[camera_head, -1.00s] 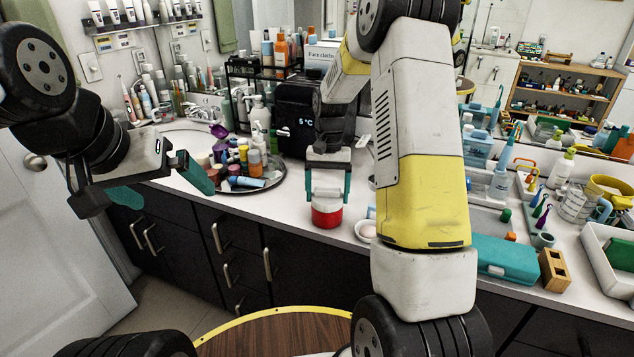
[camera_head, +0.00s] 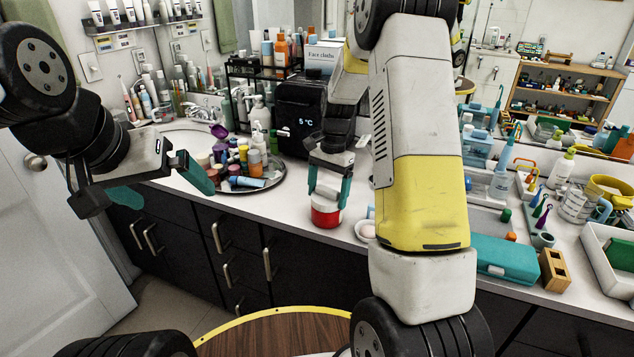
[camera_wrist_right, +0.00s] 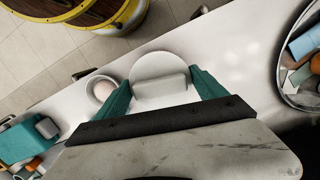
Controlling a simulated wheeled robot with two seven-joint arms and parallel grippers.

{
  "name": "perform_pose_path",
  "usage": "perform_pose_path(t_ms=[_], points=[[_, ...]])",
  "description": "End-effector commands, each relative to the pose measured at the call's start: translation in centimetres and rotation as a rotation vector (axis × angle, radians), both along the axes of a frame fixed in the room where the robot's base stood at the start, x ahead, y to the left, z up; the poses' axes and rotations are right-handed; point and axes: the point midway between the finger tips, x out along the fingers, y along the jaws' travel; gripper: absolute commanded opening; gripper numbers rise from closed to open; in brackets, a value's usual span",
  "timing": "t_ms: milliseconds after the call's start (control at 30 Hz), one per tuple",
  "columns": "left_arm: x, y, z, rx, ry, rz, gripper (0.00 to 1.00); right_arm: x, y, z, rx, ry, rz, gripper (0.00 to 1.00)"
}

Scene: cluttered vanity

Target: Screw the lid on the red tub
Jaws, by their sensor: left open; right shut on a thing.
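The red tub (camera_head: 326,217) stands upright on the white counter near its front edge. A white lid (camera_wrist_right: 158,66) with a raised bar grip sits on top of it; whether it is threaded down cannot be told. My right gripper (camera_head: 329,190) is shut on the lid, its teal fingers on both sides of the bar; it also shows in the right wrist view (camera_wrist_right: 162,88). The tub's body is hidden under the lid in the wrist view. My left gripper (camera_head: 158,196) is open and empty, out in front of the counter at the left.
A dark round tray (camera_head: 273,181) crowded with small bottles and jars stands left of the tub. A small white bowl (camera_head: 366,231) is close on its right. A black appliance (camera_head: 298,118) stands behind. A teal case (camera_head: 505,260) lies farther right.

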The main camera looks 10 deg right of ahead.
Motion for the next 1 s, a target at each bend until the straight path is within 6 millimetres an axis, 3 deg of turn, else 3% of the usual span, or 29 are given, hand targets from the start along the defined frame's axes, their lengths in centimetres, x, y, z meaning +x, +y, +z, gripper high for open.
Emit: perform_pose_path(t_ms=[200, 500, 800, 1000], points=[[0.00, 0.00, 0.00, 0.000, 0.000, 0.000, 1.00, 0.05, 0.02, 0.10, 0.000, -0.003, -0.278, 0.32], [0.00, 0.00, 0.00, 0.000, 0.000, 0.000, 1.00, 0.08, 0.00, 0.09, 0.001, -0.004, -0.305, 0.32], [0.00, 0.00, 0.00, 0.000, 0.000, 0.000, 1.00, 0.09, 0.00, 0.14, 0.000, -0.005, -0.667, 0.32], [0.00, 0.00, 0.00, 0.000, 0.000, 0.000, 1.00, 0.11, 0.01, 0.12, 0.001, -0.003, -0.697, 0.32]])
